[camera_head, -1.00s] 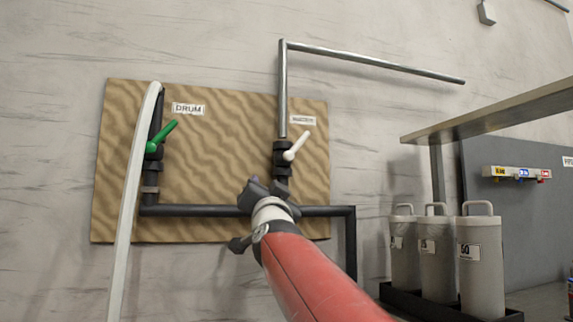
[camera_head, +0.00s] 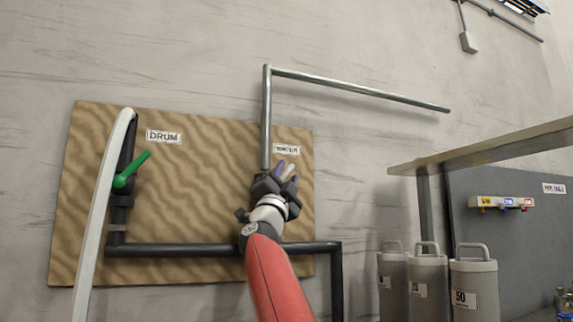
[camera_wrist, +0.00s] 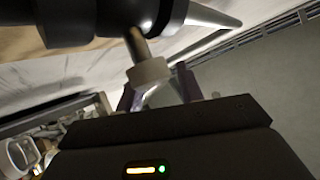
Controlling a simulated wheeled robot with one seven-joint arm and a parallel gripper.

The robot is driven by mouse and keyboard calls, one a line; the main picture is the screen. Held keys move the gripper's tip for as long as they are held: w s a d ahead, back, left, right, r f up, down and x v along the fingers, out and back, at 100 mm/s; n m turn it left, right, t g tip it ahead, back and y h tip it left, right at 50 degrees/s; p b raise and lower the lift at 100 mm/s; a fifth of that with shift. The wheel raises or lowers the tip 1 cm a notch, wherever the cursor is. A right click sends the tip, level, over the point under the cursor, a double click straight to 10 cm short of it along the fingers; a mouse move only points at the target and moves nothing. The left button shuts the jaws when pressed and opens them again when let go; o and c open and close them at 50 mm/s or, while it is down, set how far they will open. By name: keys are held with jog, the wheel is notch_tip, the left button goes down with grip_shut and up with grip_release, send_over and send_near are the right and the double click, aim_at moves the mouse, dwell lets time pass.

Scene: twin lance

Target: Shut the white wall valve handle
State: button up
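The white valve handle (camera_head: 288,171) is on the right-hand pipe of the wooden board, mostly hidden behind my gripper in the head view. My gripper (camera_head: 286,172) is at this valve, with its purple-tinted fingers pointing up and away. In the wrist view, the handle's pale round hub (camera_wrist: 149,73) sits on a short stem from the dark valve body, just above my gripper (camera_wrist: 156,92). The fingers stand apart, with a pale part of the handle seen between them. I cannot tell whether either finger touches it.
A green handle (camera_head: 131,169) labelled DRUM is on the left pipe, behind a pale hose (camera_head: 99,207). A dark pipe (camera_head: 180,250) crosses low on the board (camera_head: 215,150). A shelf (camera_head: 490,145) and grey canisters (camera_head: 473,287) stand at the right.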

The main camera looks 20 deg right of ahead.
jog(key=shift+w+d+r, duration=0.15)
jog(key=shift+w+r, duration=0.05)
jog(key=shift+c, duration=0.5)
grip_shut()
jog(key=shift+m, duration=0.3)
jog(key=shift+d+m+g+h+p, duration=0.15)
jog(key=shift+m+g+h+p, duration=0.35)
jog(key=shift+g, duration=0.4)
jog(key=shift+d+f+m+g, duration=0.15)
jog(key=shift+f+m+g, duration=0.1)
jog(key=shift+m+g, duration=0.45)
jog(key=shift+d+f+m+g, duration=0.15)
jog(key=shift+f+m+g, duration=0.1)
jog(key=shift+m+g, duration=0.4)
